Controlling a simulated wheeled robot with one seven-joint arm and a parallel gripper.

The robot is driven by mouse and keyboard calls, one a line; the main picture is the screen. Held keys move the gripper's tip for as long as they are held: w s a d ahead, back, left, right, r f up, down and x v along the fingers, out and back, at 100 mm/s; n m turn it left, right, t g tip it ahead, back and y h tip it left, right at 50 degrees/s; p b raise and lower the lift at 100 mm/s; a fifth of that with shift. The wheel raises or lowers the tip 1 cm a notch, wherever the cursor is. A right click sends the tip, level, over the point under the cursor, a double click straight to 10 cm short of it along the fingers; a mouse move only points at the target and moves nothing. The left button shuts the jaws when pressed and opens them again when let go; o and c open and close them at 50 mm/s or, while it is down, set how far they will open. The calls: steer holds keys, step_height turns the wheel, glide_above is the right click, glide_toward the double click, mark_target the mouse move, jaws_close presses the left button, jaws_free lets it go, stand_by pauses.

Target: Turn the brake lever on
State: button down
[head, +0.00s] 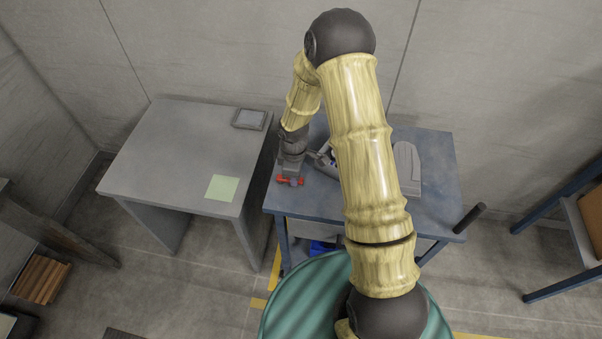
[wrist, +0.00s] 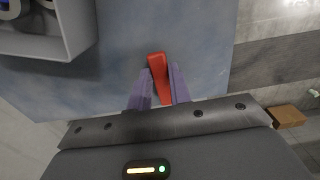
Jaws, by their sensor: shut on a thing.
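The red brake lever (wrist: 158,64) shows in the wrist view between my gripper's two purple fingers, over the blue tabletop. In the head view, red parts of the lever (head: 281,180) show at the left end of the blue workbench. My gripper (wrist: 160,88) is shut on the lever, one finger along each side. In the head view my gripper (head: 291,176) points down at the lever, and the arm hides part of the bench. The lever's base and pivot are hidden, so its on or off position cannot be told.
The blue workbench (head: 436,207) carries a grey bin (wrist: 76,48) beside the lever and a grey curved object (head: 407,165). A grey table (head: 160,150) to the left holds a small device (head: 249,119) and a green sheet (head: 222,188).

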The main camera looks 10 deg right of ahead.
steer(key=shift+w+a+r, duration=0.1)
steer(key=shift+w, duration=0.15)
steer(key=c, duration=1.5)
jaws_free()
steer(key=shift+o, duration=1.1)
steer(key=shift+s, duration=0.1)
step_height(320, 180, up, 17)
steer(key=shift+r+b, duration=0.15)
steer(key=shift+b, duration=0.25)
